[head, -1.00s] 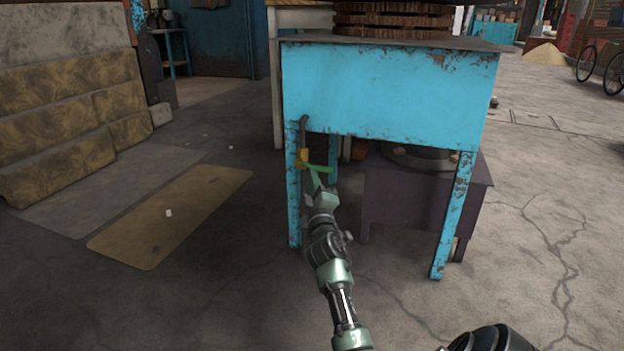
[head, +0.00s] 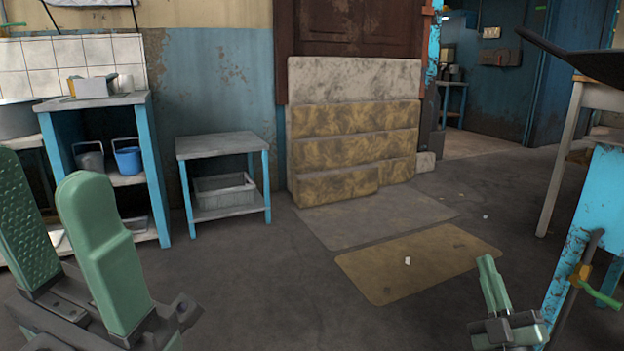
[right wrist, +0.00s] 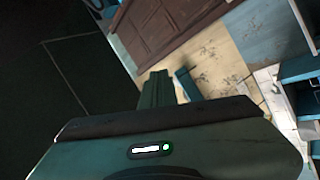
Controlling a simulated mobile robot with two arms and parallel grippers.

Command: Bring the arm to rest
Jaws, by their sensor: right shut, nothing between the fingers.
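My right gripper (head: 488,268) stands low in the head view, left of the blue table's leg, with its green fingers together and empty. Its closed fingers (right wrist: 156,92) also show in the right wrist view, pointing toward the wall and brown door. My left gripper (head: 50,190) is large and close at the lower left of the head view. Its two green fingers point up and stand apart, with nothing visible between them.
The blue table (head: 598,205), with an orange and green fitting at its leg, is close to my right gripper. A small side table (head: 222,145) and a blue shelf (head: 155,170) stand at the left. The middle floor (head: 300,290) is mostly clear.

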